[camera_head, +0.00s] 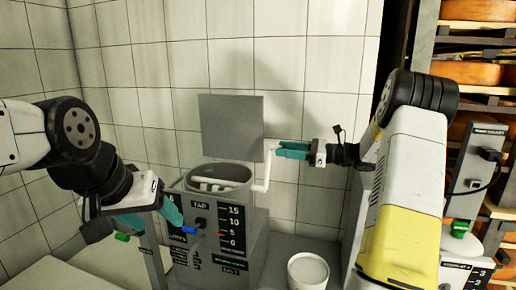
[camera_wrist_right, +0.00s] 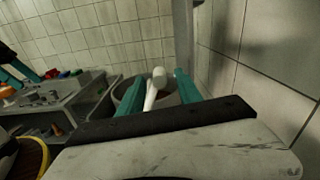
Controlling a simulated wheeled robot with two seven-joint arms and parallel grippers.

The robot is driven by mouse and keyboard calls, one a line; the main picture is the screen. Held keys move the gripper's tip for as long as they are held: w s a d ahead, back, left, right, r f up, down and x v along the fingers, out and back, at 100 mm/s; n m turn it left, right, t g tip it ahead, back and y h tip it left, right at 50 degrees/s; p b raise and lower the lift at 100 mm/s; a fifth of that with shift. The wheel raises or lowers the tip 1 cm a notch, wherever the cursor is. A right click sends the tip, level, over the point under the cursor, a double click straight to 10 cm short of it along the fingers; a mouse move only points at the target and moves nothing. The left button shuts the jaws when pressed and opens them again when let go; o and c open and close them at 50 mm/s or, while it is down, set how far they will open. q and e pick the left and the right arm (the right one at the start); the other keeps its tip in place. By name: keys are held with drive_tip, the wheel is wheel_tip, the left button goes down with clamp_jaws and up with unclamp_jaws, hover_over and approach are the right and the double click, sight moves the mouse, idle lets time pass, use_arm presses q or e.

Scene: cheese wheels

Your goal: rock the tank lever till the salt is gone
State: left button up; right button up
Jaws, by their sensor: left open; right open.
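The grey tank (camera_head: 258,235) stands against the tiled wall, with a round open top (camera_head: 220,172) and a scale marked 0 to 15. White bars show inside the opening; I cannot make out salt. The white lever (camera_head: 266,168) rises at the tank's right side. My right gripper (camera_head: 283,150) is open at the lever's upper end. In the right wrist view the lever (camera_wrist_right: 151,92) stands between its teal fingers (camera_wrist_right: 160,98), with visible gaps. My left gripper (camera_head: 170,210) is open at the tank's front left, close to the blue-ended tap handle (camera_head: 188,229).
A white bucket (camera_head: 308,270) stands on the floor right of the tank. A shelf of cheese wheels (camera_head: 470,73) and a grey device (camera_head: 472,175) with a cable are at the right. A grey panel (camera_head: 231,128) rises behind the tank. A pale surface (camera_head: 50,272) is at lower left.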

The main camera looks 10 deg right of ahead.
sight(272, 147)
drive_tip(key=x, duration=0.6)
drive_tip(key=shift+w+a, duration=0.1)
drive_tip(key=shift+a, duration=0.3)
clamp_jaws()
drive_tip(key=shift+w+d+r, duration=0.1)
drive_tip(key=shift+d, duration=0.1)
idle(0.8)
